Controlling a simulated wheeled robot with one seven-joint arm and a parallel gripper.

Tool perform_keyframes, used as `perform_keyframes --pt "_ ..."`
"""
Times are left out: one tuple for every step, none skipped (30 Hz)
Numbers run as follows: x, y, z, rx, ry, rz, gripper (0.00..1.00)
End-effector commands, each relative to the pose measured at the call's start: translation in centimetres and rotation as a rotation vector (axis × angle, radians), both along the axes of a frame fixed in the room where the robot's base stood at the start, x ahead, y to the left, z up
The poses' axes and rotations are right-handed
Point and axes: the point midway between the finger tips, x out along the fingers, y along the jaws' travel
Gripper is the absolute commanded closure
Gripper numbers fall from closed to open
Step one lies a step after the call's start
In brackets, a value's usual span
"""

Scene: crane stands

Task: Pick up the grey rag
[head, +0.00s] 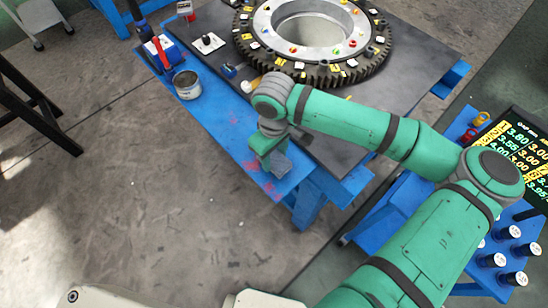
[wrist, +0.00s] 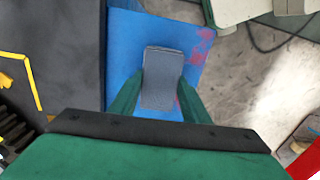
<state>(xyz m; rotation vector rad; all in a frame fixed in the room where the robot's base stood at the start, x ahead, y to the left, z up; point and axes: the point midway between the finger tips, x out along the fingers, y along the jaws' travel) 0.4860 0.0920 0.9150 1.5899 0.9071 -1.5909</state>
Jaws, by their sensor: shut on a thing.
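The grey rag (wrist: 162,78) is a folded, block-like grey piece in the middle of the wrist view, between the two green fingers of my gripper (wrist: 161,100). My gripper is shut on it, with one finger against each side. In the head view the rag (head: 281,165) shows at the right of my gripper (head: 267,160), partly hidden by it. Both are over the front ledge of the blue bench (head: 222,125). I cannot tell whether the rag still touches the ledge.
A large toothed ring (head: 256,60) with small coloured parts lies on the dark bench top. A tin (head: 187,86) and a red-handled tool (head: 161,52) are on the ledge at left. A display screen (head: 522,150) and blue cart stand at right.

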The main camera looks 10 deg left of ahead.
Motion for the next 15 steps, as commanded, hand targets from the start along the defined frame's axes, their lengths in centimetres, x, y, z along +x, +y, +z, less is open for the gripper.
perform_keyframes --pt "0.0 0.1 0.8 0.002 -0.002 0.001 0.8" --pt "0.0 0.0 1.3 0.002 -0.002 0.001 0.8" --pt "0.5 0.2 2.0 0.002 -0.003 0.0 0.8" --pt "1.0 0.3 2.5 0.002 -0.002 0.0 0.8" --pt "1.5 0.4 3.1 0.003 -0.003 -0.001 0.8" --pt "2.2 0.6 4.0 0.002 -0.003 -0.002 0.8" --pt "2.7 0.7 4.6 0.002 -0.002 -0.001 0.8" --pt "3.3 0.9 5.3 0.002 -0.002 -0.001 0.8" --pt "4.0 1.0 6.2 0.003 -0.003 -0.001 0.8" --pt "4.6 1.2 6.9 0.002 -0.002 -0.001 0.8" --pt "5.1 1.3 7.6 0.002 -0.002 0.0 0.8" --pt "6.0 1.5 7.9 0.002 -0.001 -0.002 0.8" --pt "6.7 1.7 8.2 0.002 0.0 -0.002 0.8" --pt "7.4 1.9 8.5 0.003 0.001 -0.002 0.8" --pt "8.3 2.1 8.9 0.003 0.001 -0.002 0.8"
